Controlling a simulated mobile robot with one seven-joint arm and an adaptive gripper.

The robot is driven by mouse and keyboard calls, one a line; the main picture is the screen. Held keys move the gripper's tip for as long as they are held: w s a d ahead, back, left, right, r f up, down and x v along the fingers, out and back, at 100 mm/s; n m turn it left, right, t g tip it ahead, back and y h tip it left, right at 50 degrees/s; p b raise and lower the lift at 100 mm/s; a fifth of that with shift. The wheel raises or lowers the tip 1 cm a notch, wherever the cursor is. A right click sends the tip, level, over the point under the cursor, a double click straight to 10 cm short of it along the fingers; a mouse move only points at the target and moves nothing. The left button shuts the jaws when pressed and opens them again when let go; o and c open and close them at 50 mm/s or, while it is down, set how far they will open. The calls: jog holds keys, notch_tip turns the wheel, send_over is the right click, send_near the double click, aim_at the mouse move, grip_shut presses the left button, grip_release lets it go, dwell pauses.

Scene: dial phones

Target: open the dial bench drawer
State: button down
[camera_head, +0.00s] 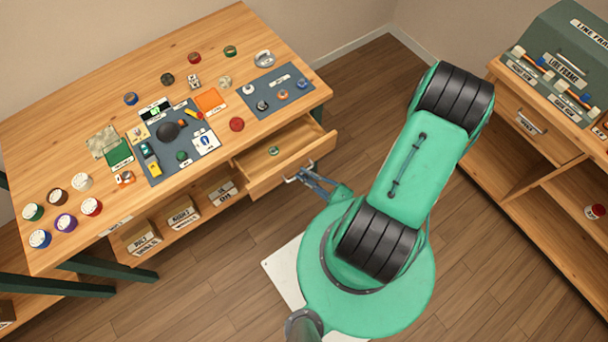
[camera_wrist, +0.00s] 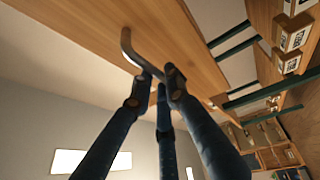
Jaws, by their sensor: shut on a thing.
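The dial bench drawer (camera_head: 262,178) is pulled out from the front of the wooden bench (camera_head: 60,130). A small green round part (camera_head: 273,151) lies inside it. The drawer has a metal bar handle (camera_head: 291,179) on its front. My gripper (camera_head: 304,173) is at the handle. In the wrist view, the curved handle (camera_wrist: 127,45) runs from the wooden drawer front (camera_wrist: 178,30) to between my gripper's fingertips (camera_wrist: 158,80), which are closed on its near end.
The bench top holds several coloured dials, a grey work mat (camera_head: 160,170) and a second mat (camera_head: 262,98). Labelled boxes (camera_head: 183,212) stand on the shelf below, left of the drawer. Another wooden bench (camera_head: 500,130) stands at the right.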

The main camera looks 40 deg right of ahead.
jog(key=c, duration=1.7)
grip_release()
jog(key=shift+w+d+f, duration=0.1)
jog(key=shift+d+f, duration=0.05)
jog(key=shift+d, duration=0.1)
jog(key=shift+o, duration=0.2)
jog(key=shift+a, duration=0.15)
jog(key=v, duration=1.2)
